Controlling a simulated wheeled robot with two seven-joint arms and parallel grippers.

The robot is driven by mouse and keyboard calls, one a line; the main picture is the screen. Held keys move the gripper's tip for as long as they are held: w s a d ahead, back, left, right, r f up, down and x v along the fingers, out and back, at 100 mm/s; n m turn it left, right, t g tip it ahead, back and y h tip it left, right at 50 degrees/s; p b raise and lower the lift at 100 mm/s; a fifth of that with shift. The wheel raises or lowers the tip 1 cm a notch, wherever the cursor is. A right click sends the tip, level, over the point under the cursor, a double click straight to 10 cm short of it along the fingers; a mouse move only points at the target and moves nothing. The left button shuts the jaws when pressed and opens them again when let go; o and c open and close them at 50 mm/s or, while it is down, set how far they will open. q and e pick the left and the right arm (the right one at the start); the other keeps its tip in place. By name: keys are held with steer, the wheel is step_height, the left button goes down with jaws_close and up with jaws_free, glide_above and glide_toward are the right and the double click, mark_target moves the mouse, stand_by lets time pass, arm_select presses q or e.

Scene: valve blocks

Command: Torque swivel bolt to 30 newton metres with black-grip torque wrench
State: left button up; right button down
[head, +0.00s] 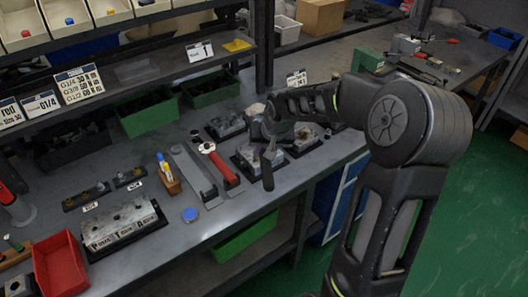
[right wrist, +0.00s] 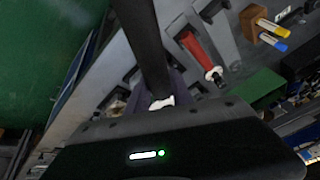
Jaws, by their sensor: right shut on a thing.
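My right gripper (head: 271,133) is above the valve blocks near the bench's front edge. It is shut on a dark bar-like thing, which looks like the black-grip torque wrench (head: 267,174), hanging down in the head view. In the right wrist view a long black bar (right wrist: 143,45) rises from the gripper; its far end is cut off. A valve block (head: 300,137) is partly behind the gripper; another (head: 226,122) stands farther left. The swivel bolt cannot be made out. My left gripper is out of view.
A red-grip wrench (head: 224,170) lies beside a long grey rest (head: 188,168). A wooden holder (head: 171,183), a blue cap (head: 190,214), a marked metal block (head: 119,228) and a red tray (head: 60,265) are to the left. Green bins (head: 146,113) stand behind.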

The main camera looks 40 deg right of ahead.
steer(key=shift+f+b, duration=2.1)
steer(key=shift+f, duration=0.25)
steer(key=shift+b, duration=0.35)
steer(key=shift+f+b, duration=1.15)
steer(key=shift+f, duration=0.1)
steer(key=w+a+m+b, duration=0.1)
steer(key=a+b, duration=0.1)
steer(key=b, duration=0.1)
steer(key=shift+w+m+h, duration=0.2)
steer(key=shift+m+h, duration=0.2)
stand_by(0.4)
steer(key=shift+b, duration=0.35)
